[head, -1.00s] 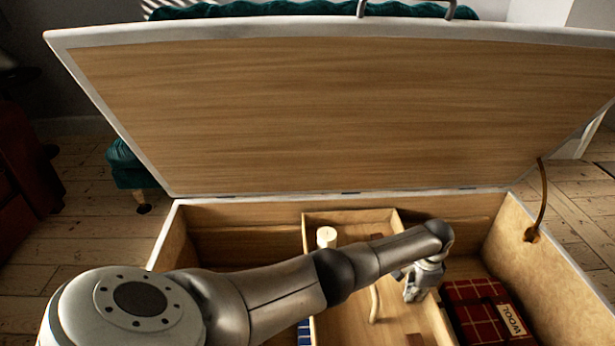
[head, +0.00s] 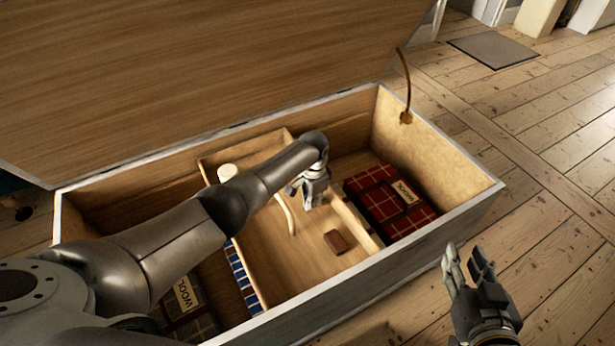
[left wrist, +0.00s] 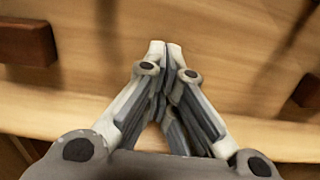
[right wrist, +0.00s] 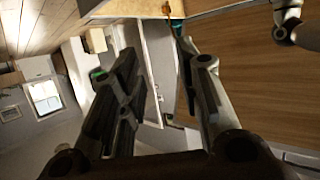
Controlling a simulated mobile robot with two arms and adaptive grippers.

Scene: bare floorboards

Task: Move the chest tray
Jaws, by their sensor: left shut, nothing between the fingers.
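The chest stands open with its lid (head: 200,80) up. The light wooden tray (head: 275,262) sits inside the chest (head: 432,238), across its middle. A white candle (head: 227,172), a tan curved piece (head: 286,214) and a small brown block (head: 335,242) are in the tray. My left gripper (head: 312,204) points down over the tray's right side, near its right wall. Its fingertips meet in the left wrist view (left wrist: 165,47), with wood grain beyond; whether they touch the tray is unclear. My right gripper (head: 468,258) is open and empty outside the chest's front right.
A red plaid wool blanket (head: 388,202) lies in the chest right of the tray. A dark wool blanket (head: 188,312) lies left of it, partly hidden by my left arm. A curved lid stay (head: 405,85) stands at the right end. Floorboards (head: 560,240) on the right are clear.

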